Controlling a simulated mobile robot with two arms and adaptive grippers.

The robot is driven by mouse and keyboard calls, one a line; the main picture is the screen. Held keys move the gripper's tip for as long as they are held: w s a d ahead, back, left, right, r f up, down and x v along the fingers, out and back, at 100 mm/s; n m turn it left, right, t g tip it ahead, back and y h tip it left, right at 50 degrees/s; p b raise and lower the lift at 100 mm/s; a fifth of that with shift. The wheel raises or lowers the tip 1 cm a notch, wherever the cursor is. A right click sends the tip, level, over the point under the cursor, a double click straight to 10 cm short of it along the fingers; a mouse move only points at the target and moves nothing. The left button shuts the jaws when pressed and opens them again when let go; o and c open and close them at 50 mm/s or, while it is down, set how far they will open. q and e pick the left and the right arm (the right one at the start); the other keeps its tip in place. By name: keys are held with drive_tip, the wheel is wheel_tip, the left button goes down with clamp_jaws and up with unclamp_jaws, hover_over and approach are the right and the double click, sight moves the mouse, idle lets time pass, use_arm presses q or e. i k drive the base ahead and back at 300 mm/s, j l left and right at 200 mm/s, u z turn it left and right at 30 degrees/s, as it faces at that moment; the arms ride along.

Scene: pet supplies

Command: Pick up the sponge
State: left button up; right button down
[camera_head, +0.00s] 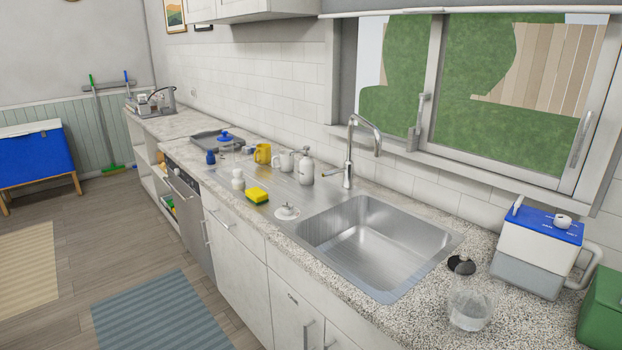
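A yellow sponge (257,193) with a green layer along its lower edge lies on the counter, near the front edge and to the left of the sink. It is in full view and nothing covers it. Neither of my grippers shows in the head view.
A sink (375,243) with a tall faucet (350,150) is right of the sponge. A glass jar (468,309) stands at the right front.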

sight(257, 196)
drive_tip(key=i+j, duration=0.2)
drive_tip(key=j, duration=0.15)
drive_tip(key=i+j+z, duration=0.1)
drive_tip(key=j, duration=0.25)
drive_tip(key=i+j, duration=0.45)
drive_tip(key=j, duration=0.3)
drive_tip(key=i+l+z, duration=0.05)
